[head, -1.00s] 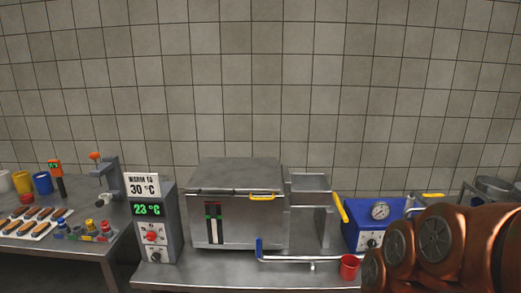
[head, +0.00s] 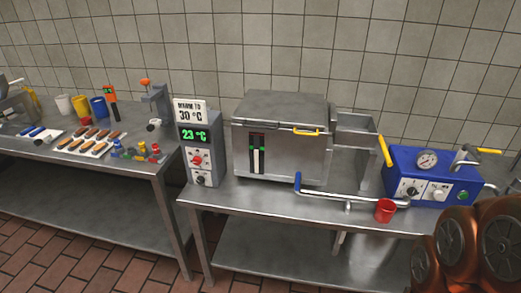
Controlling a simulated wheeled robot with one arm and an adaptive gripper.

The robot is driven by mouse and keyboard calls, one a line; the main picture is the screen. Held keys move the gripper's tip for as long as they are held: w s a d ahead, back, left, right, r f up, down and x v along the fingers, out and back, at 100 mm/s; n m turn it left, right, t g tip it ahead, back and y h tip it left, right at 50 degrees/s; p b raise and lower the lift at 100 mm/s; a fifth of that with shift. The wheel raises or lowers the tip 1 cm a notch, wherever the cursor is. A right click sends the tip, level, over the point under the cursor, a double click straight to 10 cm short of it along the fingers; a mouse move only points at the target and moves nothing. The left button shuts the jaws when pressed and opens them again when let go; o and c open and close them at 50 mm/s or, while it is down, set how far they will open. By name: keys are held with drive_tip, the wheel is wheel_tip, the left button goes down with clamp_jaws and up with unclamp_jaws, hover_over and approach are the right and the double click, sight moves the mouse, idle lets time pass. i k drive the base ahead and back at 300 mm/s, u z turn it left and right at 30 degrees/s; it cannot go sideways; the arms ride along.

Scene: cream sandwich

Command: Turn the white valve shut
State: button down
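No part is plainly readable as the white valve. A small pale fitting (head: 348,205) hangs under the metal pipe (head: 330,196) along the front of the steel tank (head: 280,140). A white knob-like piece (head: 154,124) sits low on the grey stand device (head: 155,100) on the left table. I cannot tell which of these is the valve, or how it is turned. The pipe's left end has a blue upright lever (head: 297,183). My gripper is out of view; only my copper-coloured arm links show at the lower right.
A blue gauge box (head: 430,175) stands at right. Brick floor (head: 110,270) shows in front.

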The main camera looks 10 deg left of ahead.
sight(343, 234)
drive_tip(key=z, duration=0.05)
drive_tip(key=k, duration=0.5)
drive_tip(key=u, duration=1.8)
drive_tip(key=i, duration=0.95)
drive_tip(key=z, duration=1.15)
